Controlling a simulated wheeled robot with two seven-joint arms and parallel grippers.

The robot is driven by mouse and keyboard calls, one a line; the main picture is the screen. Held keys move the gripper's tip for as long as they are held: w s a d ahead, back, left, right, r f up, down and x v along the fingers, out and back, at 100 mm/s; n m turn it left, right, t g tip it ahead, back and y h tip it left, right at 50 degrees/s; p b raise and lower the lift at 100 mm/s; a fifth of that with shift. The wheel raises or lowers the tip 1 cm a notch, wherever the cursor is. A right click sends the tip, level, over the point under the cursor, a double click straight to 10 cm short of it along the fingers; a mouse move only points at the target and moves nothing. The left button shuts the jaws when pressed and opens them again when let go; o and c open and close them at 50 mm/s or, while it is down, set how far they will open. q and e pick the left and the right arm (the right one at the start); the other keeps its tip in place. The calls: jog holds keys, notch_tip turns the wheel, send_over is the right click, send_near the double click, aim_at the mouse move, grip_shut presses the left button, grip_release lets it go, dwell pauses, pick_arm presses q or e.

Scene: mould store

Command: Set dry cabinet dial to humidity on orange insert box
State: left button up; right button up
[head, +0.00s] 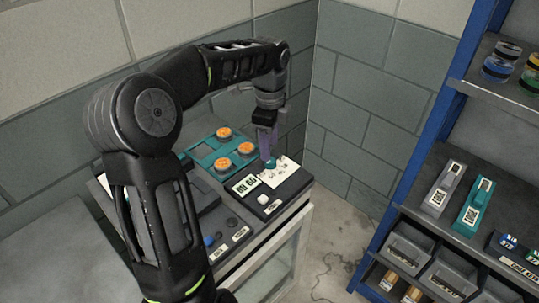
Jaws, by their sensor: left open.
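The dry cabinet (283,226) stands at the left with a dark control panel on top. A white scale plate (287,171) with printed numbers lies there. A small teal knob, which looks like the dial (270,164), sits on the plate, partly hidden. A display beside it (245,184) seems to read RH 60. My left gripper (268,156) points down at the dial with open fingers. I cannot tell whether they touch it. A teal tray (205,160) holds orange round pieces (225,133). I cannot make out an orange insert box with a humidity value. My right gripper is not in view.
At the right, a blue-framed shelf (420,128) holds labelled grey (440,192) and teal boxes (472,207), bins (408,246) and jars.

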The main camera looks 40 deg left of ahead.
aim_at(270, 163)
pick_arm(q)
jog(key=shift+f, duration=2.35)
jog(key=shift+c, duration=0.2)
grip_shut()
